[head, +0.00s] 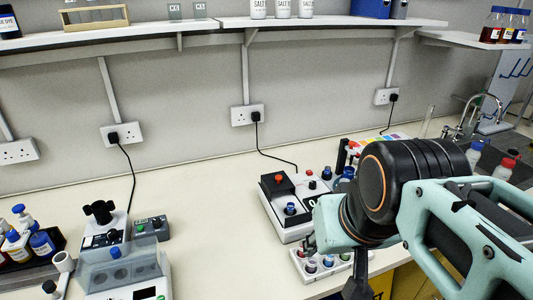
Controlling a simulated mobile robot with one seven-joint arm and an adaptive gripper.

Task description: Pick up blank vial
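A small white rack (299,270) stands near the bench's front edge and holds several small vials with coloured caps. Red-capped (311,267) and blue-capped (328,261) vials show in it. No label is readable, so I cannot tell which vial is the blank one. My gripper (333,267) points down over the rack, with one dark finger towards the left and the other at the front right. The fingers look spread apart, with nothing seen held between them. My wrist and arm hide part of the rack and the bench behind it.
A white device (272,207) with a black block stands just behind and left of the rack. A shelf (290,22) runs above.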

